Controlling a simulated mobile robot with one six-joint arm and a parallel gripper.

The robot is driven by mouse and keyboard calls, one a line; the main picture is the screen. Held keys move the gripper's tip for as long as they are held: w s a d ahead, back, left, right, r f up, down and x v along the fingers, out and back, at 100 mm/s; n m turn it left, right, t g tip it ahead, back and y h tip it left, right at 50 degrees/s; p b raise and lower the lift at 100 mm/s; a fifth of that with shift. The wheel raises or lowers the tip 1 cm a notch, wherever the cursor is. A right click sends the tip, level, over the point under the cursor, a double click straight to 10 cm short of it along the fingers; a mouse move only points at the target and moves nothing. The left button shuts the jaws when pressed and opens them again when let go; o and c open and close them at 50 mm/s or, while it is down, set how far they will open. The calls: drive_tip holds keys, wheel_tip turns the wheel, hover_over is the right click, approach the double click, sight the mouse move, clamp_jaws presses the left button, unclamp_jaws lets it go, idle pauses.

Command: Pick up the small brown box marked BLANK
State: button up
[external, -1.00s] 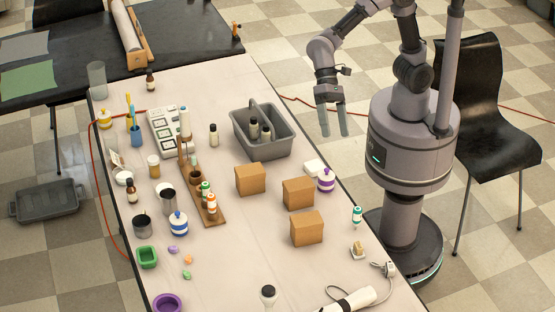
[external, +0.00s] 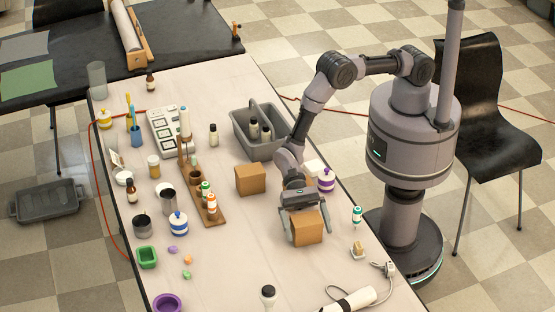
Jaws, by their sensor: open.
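Three small brown boxes stand on the table; no marking can be read on any of them. One box (external: 250,179) stands clear, left of my arm. The nearest box (external: 307,230) sits under my gripper (external: 308,238). My gripper is open and points down, with one finger showing at the left side of this box and one at the right. I cannot tell whether the fingers touch it. The middle box is mostly hidden behind my wrist and gripper.
A purple-striped jar (external: 326,180) stands close to the right of my wrist. A grey caddy (external: 265,145) with bottles is behind. A wooden rack (external: 213,214) with bottles is at left. A small green-capped bottle (external: 357,215) is at right.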

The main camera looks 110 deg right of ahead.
drive_tip(key=shift+a+f, duration=0.25)
drive_tip(key=shift+a, duration=0.2)
drive_tip(key=shift+d+r, duration=0.1)
drive_tip(key=shift+r, duration=0.05)
drive_tip(key=shift+c, duration=0.7)
drive_tip(key=c, duration=1.3)
